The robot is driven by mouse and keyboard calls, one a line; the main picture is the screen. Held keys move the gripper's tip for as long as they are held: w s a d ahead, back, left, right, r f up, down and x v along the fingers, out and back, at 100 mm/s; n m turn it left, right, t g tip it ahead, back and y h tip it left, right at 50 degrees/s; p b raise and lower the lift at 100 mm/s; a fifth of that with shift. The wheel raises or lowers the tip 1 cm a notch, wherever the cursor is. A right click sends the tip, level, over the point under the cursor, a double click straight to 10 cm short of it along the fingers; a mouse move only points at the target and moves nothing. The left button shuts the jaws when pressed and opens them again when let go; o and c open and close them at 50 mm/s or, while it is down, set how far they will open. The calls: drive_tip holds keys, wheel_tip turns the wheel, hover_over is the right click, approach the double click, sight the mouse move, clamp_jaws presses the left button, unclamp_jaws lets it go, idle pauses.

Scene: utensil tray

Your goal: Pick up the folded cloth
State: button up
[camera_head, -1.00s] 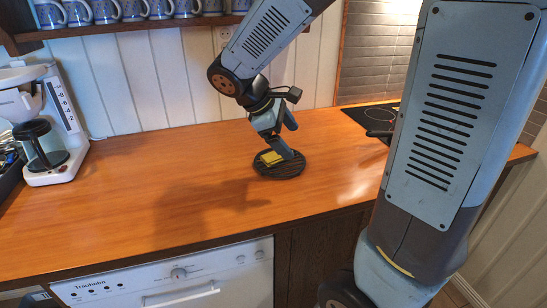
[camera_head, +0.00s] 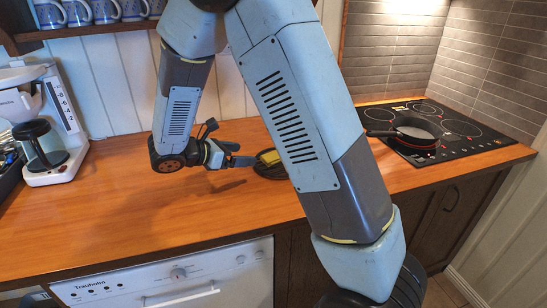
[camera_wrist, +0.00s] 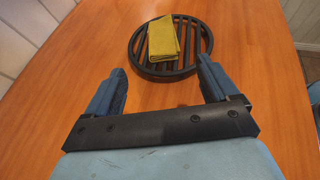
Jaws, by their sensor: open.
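The folded cloth (camera_wrist: 164,40) is yellow-green and lies on a round dark slatted trivet (camera_wrist: 141,70) in the wrist view. In the head view the cloth (camera_head: 269,157) shows just beyond my gripper, and the trivet (camera_head: 268,171) is partly hidden by my arm. My gripper (camera_head: 247,160) is low over the counter, pointing sideways toward the cloth from the left. In the wrist view my gripper (camera_wrist: 160,75) is open and empty, its two blue fingers apart, with the cloth ahead of and between them. The fingers appear short of the cloth.
The wooden counter (camera_head: 110,210) is clear around the trivet. A coffee maker (camera_head: 45,125) stands at the left. A black cooktop (camera_head: 460,135) with a pan (camera_head: 418,130) is at the right. A shelf (camera_head: 85,33) with blue mugs hangs above, against the wall.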

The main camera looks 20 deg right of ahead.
sight(268, 155)
drive_tip(key=x, duration=0.7)
drive_tip(key=shift+d+f, duration=0.1)
drive_tip(key=shift+d, duration=0.05)
drive_tip(key=shift+x, duration=2.55)
drive_tip(key=shift+s, duration=0.25)
drive_tip(key=shift+f, duration=0.1)
drive_tip(key=shift+c, duration=0.4)
drive_tip(key=c, duration=0.9)
drive_tip(key=shift+c, duration=0.3)
